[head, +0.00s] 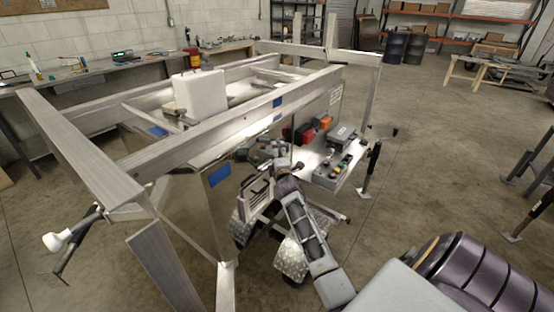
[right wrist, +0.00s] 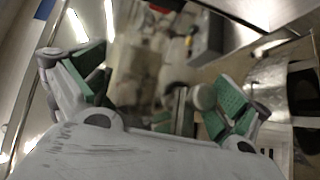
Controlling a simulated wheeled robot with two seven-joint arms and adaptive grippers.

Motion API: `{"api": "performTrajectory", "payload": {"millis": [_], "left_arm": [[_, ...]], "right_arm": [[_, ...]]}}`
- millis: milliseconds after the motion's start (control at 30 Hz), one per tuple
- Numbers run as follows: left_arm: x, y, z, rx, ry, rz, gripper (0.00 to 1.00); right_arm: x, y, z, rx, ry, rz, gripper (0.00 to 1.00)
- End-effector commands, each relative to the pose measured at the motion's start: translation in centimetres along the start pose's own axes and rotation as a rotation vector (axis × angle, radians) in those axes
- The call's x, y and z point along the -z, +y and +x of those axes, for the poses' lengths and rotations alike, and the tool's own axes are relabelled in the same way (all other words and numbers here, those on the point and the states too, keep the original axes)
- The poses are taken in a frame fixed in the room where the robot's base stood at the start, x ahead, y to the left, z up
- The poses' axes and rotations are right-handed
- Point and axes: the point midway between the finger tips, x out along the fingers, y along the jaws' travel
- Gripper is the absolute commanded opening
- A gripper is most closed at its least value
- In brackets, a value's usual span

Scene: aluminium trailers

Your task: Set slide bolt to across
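My right arm reaches from the lower right to the side of the aluminium trailer frame (head: 200,130) in the head view. My right gripper (head: 262,150) is at the frame's near side, beside a shelf of tools; its fingers are small and hard to make out there. In the right wrist view the right gripper (right wrist: 165,90) has its green-padded fingers spread wide. A round grey knob (right wrist: 203,97), perhaps part of the slide bolt, shows between them, closer to the right finger. I cannot tell the bolt's position. My left gripper is not in view.
A metal shelf (head: 310,160) holds a control box (head: 330,175) with buttons, a grey case (head: 341,134) and red and black items. A white tank (head: 201,93) stands within the frame. A jack handle (head: 60,242) sticks out at left. Open concrete floor lies right.

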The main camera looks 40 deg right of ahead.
Motion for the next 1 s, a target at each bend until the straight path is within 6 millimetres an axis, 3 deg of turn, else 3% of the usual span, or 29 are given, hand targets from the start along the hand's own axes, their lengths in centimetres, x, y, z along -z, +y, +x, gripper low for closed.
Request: {"api": "performTrajectory", "payload": {"millis": [33,67,100,300,833,900,1000], "left_arm": [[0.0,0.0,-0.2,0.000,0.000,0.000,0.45],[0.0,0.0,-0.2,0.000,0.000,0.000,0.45],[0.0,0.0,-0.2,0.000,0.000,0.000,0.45],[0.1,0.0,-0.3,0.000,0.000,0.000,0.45],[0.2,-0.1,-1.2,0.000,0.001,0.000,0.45],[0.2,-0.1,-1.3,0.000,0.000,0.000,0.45],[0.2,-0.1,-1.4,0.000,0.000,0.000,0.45]], "right_arm": [[-0.2,5.5,-0.4,-0.094,0.003,0.004,0.80],[-0.2,5.5,-0.4,-0.094,0.003,0.004,0.80],[-0.3,1.3,0.1,-0.021,-0.002,-0.007,0.79],[-0.2,1.2,-0.2,-0.020,-0.001,-0.006,0.66],[-0.2,1.0,-2.4,-0.019,-0.002,-0.005,0.58],[-0.2,0.9,-2.7,-0.018,-0.001,-0.004,0.45],[-0.1,0.5,-3.1,-0.011,0.000,-0.003,0.45]]}}
